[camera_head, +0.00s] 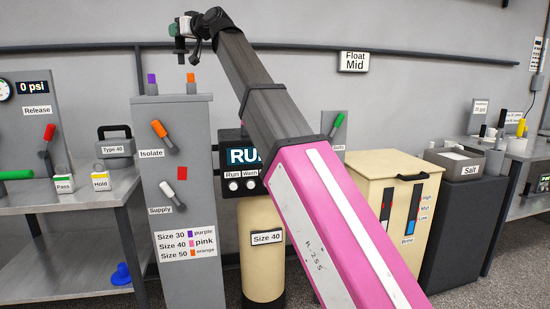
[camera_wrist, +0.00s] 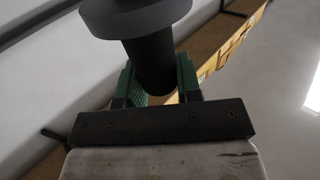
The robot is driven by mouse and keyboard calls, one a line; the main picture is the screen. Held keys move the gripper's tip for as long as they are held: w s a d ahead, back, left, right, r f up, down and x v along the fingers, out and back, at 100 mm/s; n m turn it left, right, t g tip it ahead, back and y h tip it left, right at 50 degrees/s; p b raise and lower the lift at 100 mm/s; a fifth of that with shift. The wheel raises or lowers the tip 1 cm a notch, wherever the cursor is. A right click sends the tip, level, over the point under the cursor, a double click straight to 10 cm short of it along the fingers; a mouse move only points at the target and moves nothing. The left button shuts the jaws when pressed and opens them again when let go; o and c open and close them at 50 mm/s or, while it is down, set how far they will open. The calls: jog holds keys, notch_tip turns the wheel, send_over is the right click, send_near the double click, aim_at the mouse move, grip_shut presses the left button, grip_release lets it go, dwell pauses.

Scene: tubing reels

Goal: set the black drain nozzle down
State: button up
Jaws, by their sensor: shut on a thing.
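The black drain nozzle (camera_wrist: 150,50) fills the upper middle of the wrist view, with a wide flange above a narrower stem. My gripper (camera_wrist: 160,85) is shut on the stem, one green finger on each side. In the head view my gripper (camera_head: 178,42) is raised at the upper left, above the top of the grey cabinet with the Isolate and Supply levers. It is small there, and the nozzle is hard to make out. My pink and grey arm crosses the middle of the view.
The grey cabinet (camera_head: 185,120) carries purple and orange pegs on top. A metal bench (camera_head: 95,190) at left holds a Type 40 case (camera_head: 115,148) and Pass and Hold blocks. A Size 40 tank (camera_head: 262,270), cream Brine cabinet (camera_head: 365,175) and Salt bin (camera_head: 455,160) stand rightward.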

jog(key=w+d+f+m+t+h, duration=0.2)
jog(key=w+d+f+m+h, duration=0.2)
jog(key=d+f, duration=1)
jog(key=w+d+f+m+t+h, duration=0.3)
jog(key=w+d+f+h, duration=0.3)
jog(key=d+f, duration=0.9)
jog(key=w+d+f+m+t+h, duration=0.3)
jog(key=d+f, duration=1.2)
jog(key=d, duration=0.5)
jog(key=w+m+h, duration=0.1)
jog(key=w+h, duration=0.1)
jog(key=w, duration=0.1)
jog(key=shift+d+m, duration=0.2)
jog(key=shift+m, duration=0.1)
